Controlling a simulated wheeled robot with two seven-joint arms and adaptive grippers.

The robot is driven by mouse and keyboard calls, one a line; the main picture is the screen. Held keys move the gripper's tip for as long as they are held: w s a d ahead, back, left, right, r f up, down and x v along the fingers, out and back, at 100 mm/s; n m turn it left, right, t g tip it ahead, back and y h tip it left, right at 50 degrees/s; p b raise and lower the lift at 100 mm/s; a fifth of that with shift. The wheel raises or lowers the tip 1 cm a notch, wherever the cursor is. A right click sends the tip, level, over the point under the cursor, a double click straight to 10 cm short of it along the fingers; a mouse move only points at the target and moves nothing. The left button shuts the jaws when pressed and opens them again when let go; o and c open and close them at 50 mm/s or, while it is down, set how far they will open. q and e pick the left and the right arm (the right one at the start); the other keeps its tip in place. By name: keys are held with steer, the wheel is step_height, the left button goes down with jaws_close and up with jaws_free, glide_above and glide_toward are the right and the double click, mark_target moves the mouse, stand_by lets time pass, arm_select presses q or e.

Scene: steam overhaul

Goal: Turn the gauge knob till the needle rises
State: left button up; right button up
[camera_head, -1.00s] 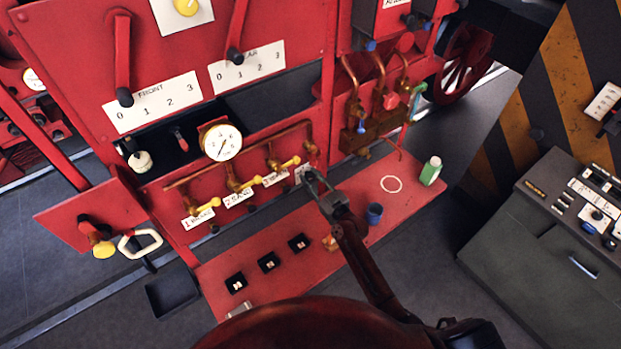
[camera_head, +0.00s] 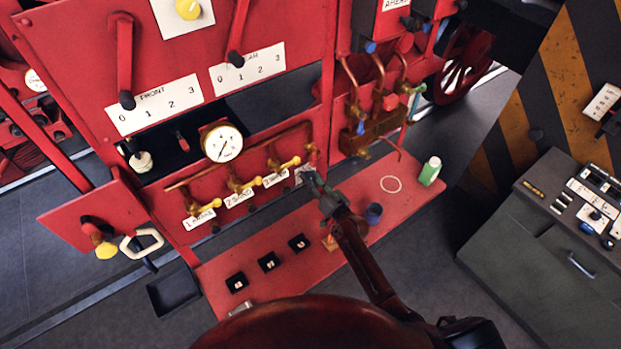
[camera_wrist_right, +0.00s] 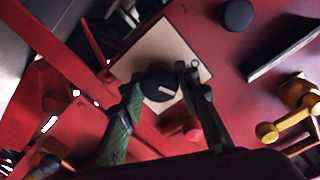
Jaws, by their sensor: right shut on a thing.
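The gauge knob (camera_wrist_right: 158,84) is a round black knob with a white mark, set on a cream plate (camera_wrist_right: 150,52) on the red panel. My right gripper (camera_head: 310,179) is at that plate, right of the row of brass valves. In the wrist view my right gripper (camera_wrist_right: 160,78) has one finger on each side of the knob and is closed on it. In the head view the gripper hides the knob. The round white gauge (camera_head: 222,143) is on the red panel up and left of the gripper. Its dark needle slants toward the lower left. My left gripper is out of view.
Brass valves (camera_head: 243,186) with labels run left of my gripper. Copper pipes (camera_head: 380,75) rise to its right.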

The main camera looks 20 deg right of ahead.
steer(key=shift+m, duration=0.5)
steer(key=o, duration=1.2)
steer(key=shift+c, duration=0.2)
steer(key=shift+s, duration=0.1)
steer(key=shift+s+d+f, duration=0.1)
steer(key=shift+s+d, duration=0.05)
steer(key=shift+s, duration=0.15)
steer(key=v, duration=1.1)
steer(key=shift+s+d, duration=0.1)
steer(key=shift+s, duration=0.05)
